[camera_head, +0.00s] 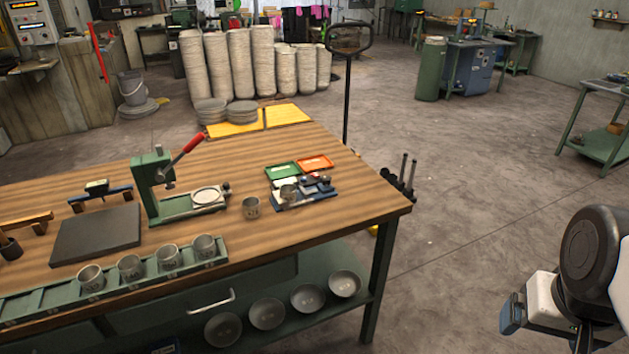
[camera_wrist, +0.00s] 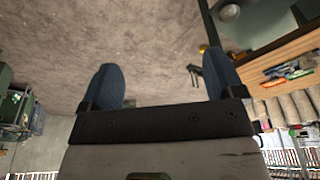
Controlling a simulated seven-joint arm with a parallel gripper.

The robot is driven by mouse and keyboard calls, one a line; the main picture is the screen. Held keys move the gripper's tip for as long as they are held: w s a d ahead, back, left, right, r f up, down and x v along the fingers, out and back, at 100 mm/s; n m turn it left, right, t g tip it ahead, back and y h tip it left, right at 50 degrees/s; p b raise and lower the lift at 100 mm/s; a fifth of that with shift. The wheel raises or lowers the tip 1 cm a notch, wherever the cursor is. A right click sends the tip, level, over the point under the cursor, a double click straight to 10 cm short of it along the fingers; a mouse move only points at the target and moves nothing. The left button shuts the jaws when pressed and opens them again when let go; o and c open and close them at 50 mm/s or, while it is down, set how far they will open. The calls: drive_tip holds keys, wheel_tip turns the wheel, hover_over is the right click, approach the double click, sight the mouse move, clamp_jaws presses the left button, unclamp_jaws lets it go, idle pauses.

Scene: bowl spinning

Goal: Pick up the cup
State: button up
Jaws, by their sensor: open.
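Several small grey metal cups stand on the wooden workbench (camera_head: 335,228) in the head view. A row of them, including the rightmost row cup (camera_head: 204,248) and the leftmost row cup (camera_head: 91,278), stands in a green slotted rack (camera_head: 40,300) along the front edge. My gripper (camera_head: 512,314) is off the bench at the lower right, far from every cup. In the wrist view its two blue fingers (camera_wrist: 161,82) are wide apart with nothing between them.
A green lever press (camera_head: 152,188) with a red handle rises from the bench behind the rack. A dark grey slab (camera_head: 97,233) lies left of it. Green (camera_head: 282,169) and orange (camera_head: 315,163) trays lie at the back right. Bowls (camera_head: 306,298) sit on the lower shelf. Open floor separates my gripper from the bench.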

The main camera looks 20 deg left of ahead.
drive_tip(key=shift+w+r, duration=0.1)
drive_tip(key=w+a+r+n, duration=0.1)
drive_tip(key=w+a+n, duration=0.2)
drive_tip(key=w+a, duration=0.55)
drive_tip(key=w+a+r+n+g, duration=0.15)
drive_tip(key=w+a, duration=0.35)
drive_tip(key=w, duration=0.6)
drive_tip(key=w+a+r+n, duration=0.1)
drive_tip(key=w+a+n, duration=0.2)
drive_tip(key=w+a, duration=0.55)
drive_tip(key=n+g, duration=0.1)
drive_tip(key=n, duration=0.7)
approach(288, 194)
drive_tip(key=w+a+f, duration=0.1)
drive_tip(key=w, duration=0.2)
drive_tip(key=shift+s+f, duration=0.2)
drive_tip(key=shift+f, duration=1.25)
